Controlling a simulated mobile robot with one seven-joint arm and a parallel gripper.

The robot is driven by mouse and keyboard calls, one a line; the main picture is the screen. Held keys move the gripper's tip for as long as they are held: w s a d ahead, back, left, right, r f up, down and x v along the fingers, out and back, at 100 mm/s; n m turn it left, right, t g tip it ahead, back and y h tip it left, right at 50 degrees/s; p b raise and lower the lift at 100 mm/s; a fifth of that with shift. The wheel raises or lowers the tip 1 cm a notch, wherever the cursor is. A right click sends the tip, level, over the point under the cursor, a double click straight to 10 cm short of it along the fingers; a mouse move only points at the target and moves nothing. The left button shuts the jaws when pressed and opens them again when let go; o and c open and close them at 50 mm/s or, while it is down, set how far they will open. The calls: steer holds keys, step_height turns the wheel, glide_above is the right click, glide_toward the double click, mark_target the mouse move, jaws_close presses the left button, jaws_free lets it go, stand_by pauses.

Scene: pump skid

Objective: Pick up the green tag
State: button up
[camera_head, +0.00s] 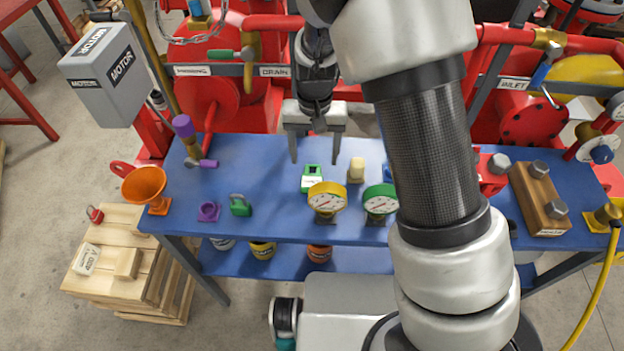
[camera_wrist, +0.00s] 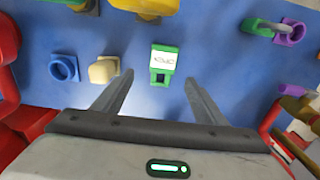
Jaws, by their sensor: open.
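The green tag (camera_head: 312,179) has a white label and lies on the blue bench, behind the yellow gauge. In the wrist view the green tag (camera_wrist: 163,62) is just beyond the fingertips, roughly midway between them. My gripper (camera_head: 317,160) is open and empty above the bench. It also shows at the bottom of the wrist view (camera_wrist: 158,76), with its two fingers spread apart. The fingers are apart from the tag. No part of the tag's top appears hidden.
A yellow gauge (camera_head: 327,198) and a green gauge (camera_head: 380,200) stand in front of the tag. A beige block (camera_head: 356,170) is to its right. A green padlock (camera_head: 240,205) and an orange funnel (camera_head: 146,186) are to the left. Bare bench (camera_head: 262,170) lies left of the tag.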

mark_target(312, 178)
steer(key=f, duration=0.7)
steer(key=shift+s+a+f, duration=0.15)
steer(key=shift+a+f, duration=0.1)
steer(key=c, duration=1.1)
steer(key=shift+c, duration=0.2)
steer(key=shift+r, duration=0.1)
step_height(312, 178, up, 10)
